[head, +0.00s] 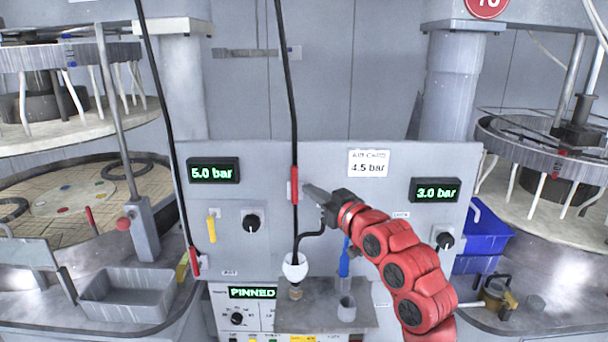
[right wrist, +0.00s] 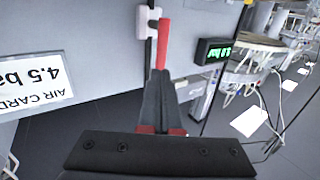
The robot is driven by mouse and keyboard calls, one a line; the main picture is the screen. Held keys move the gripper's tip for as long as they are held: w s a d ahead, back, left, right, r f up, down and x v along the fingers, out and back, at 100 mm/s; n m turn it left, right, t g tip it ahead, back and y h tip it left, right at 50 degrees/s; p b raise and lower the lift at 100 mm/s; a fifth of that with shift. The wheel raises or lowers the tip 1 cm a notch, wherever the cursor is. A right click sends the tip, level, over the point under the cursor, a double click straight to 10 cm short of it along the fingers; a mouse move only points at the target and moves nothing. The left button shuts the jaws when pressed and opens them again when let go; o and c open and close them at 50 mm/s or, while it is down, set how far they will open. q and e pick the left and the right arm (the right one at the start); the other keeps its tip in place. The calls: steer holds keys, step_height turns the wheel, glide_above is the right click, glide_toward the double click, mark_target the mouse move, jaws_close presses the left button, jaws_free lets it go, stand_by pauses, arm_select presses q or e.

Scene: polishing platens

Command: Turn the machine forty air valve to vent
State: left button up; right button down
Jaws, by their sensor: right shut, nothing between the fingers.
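A red valve lever (head: 294,186) stands upright on the black hose at the middle of the grey panel (head: 330,225). It shows in the right wrist view (right wrist: 163,42) too, beside a white bracket. My right gripper (head: 308,190) is shut with its fingertips at the lever's right side; in the right wrist view the tips (right wrist: 158,74) meet or overlap the lever's lower end, and I cannot tell whether they touch. A second red lever (head: 194,262) sits low on the left hose. No label naming machine forty is readable on either valve. My left gripper is not in view.
Displays read 5.0 bar (head: 213,171) and 3.0 bar (head: 436,190); a card (head: 368,163) reads 4.5 bar. A grey tray (head: 127,295) is at left, blue bins (head: 487,232) at right.

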mark_target(297, 181)
steer(key=p+x, duration=0.1)
steer(key=x, duration=0.2)
steer(key=shift+r+p, duration=0.2)
steer(key=shift+p, duration=0.15)
steer(key=shift+w+a+f, duration=0.2)
steer(key=shift+w, duration=0.15)
